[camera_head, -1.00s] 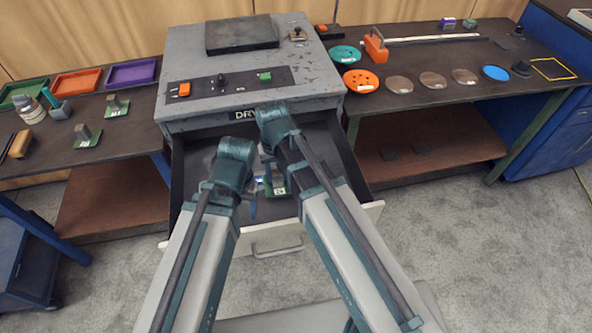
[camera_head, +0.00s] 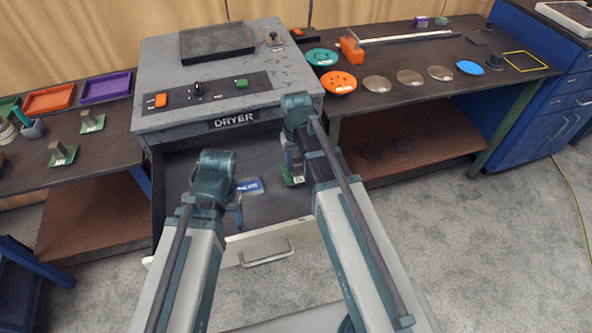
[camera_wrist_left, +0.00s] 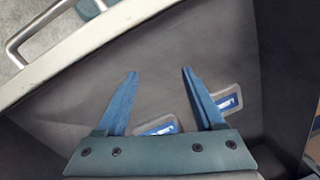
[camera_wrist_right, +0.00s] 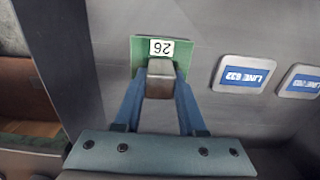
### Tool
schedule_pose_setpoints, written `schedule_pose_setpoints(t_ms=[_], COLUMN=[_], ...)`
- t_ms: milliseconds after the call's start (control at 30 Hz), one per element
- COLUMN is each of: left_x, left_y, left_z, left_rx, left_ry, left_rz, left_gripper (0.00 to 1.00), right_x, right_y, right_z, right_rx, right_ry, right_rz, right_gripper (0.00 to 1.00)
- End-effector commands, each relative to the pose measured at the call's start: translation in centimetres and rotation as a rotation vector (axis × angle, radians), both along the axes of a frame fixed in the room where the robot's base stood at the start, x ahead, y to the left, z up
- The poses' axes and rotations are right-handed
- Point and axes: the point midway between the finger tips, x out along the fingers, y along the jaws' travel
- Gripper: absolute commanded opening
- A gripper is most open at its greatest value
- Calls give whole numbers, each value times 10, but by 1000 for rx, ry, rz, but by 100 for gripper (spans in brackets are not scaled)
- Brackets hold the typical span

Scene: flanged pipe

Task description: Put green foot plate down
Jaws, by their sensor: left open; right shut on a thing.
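The green foot plate (camera_wrist_right: 142,46), labelled 26, has an upright grey block (camera_wrist_right: 160,88) on it. My right gripper (camera_wrist_right: 160,72) is shut on that block. In the head view the plate (camera_head: 293,178) is at the right side of the open dryer drawer (camera_head: 215,228), partly hidden by my right arm. I cannot tell whether it touches the drawer floor. My left gripper (camera_wrist_left: 160,73) is open and empty over the drawer floor. In the head view its fingers (camera_head: 239,212) are at the drawer's left-middle part.
Two blue-and-white LINE tags (camera_wrist_right: 242,75) (camera_wrist_right: 301,82) lie on the drawer floor beside the plate. The dryer body (camera_head: 225,82) rises behind. Two similar green plates with blocks (camera_head: 62,156) (camera_head: 92,123) stand on the left table.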

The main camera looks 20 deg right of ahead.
Motion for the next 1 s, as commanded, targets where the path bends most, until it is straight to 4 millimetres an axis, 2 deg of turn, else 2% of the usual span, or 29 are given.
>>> schedule_pose_setpoints(t_ms=[33,233,700,733,900,1000], left_x=[0,0,0,0,0,0], left_y=[0,0,0,0,0,0], left_z=[-11,-35,-39,-39,-38,-38], left_rx=[0,0,0,0,0,0], left_ry=[0,0,0,0,0,0], left_rz=[0,0,0,0,0,0], left_gripper=[70,70,70,70,70,70], right_x=[0,0,0,0,0,0], right_y=[0,1,1,1,1,1], right_z=[-11,-35,-39,-39,-38,-38], right_rx=[0,0,0,0,0,0], right_ry=[0,0,0,0,0,0], right_rz=[0,0,0,0,0,0], right_gripper=[0,0,0,42,70,70])
